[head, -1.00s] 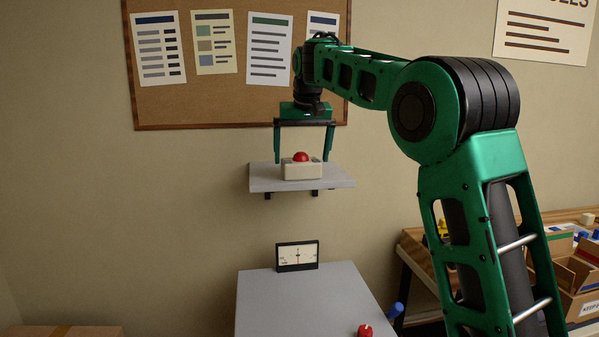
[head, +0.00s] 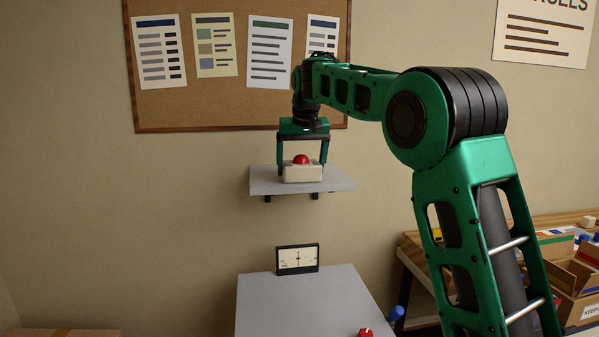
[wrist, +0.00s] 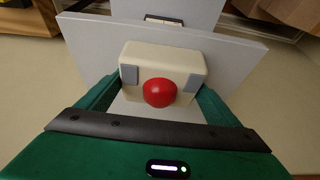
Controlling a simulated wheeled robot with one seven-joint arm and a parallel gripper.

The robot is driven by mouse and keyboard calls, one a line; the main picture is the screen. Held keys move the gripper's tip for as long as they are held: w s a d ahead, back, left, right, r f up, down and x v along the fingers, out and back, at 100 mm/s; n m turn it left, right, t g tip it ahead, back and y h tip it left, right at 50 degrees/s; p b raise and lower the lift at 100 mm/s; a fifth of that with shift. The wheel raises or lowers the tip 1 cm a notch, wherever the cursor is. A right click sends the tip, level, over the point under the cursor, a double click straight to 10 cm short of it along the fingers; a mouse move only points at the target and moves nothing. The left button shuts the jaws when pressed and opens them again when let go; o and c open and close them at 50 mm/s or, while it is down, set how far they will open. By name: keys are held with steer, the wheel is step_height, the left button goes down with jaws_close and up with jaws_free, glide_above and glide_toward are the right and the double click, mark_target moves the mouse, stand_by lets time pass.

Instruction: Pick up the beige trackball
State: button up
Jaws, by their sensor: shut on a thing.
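The beige trackball (head: 303,174) is a pale block with a red ball on top. It is on the small grey wall shelf (head: 265,181). My gripper (head: 303,172) points down over it, with one green finger on each side. In the wrist view the trackball (wrist: 191,66) sits between the fingers of my gripper (wrist: 155,80), with grey pads against its left and right ends. The gripper is shut on it. I cannot tell any gap between the trackball and the shelf.
Below the shelf, a grey table (head: 300,303) holds a black-framed meter (head: 297,259) and a red knob-like item (head: 365,332). A cork board (head: 200,105) hangs behind my arm. Cardboard boxes (head: 575,285) stand at the right.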

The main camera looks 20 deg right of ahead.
mark_target(300, 155)
steer(key=shift+r, duration=0.5)
step_height(300, 155, up, 3)
steer(key=shift+a+r, duration=0.1)
steer(key=shift+r, duration=0.1)
steer(key=s+a+r, duration=0.6)
steer(key=a, duration=0.3)
steer(key=shift+a+r, duration=0.25)
steer(key=shift+a, duration=0.1)
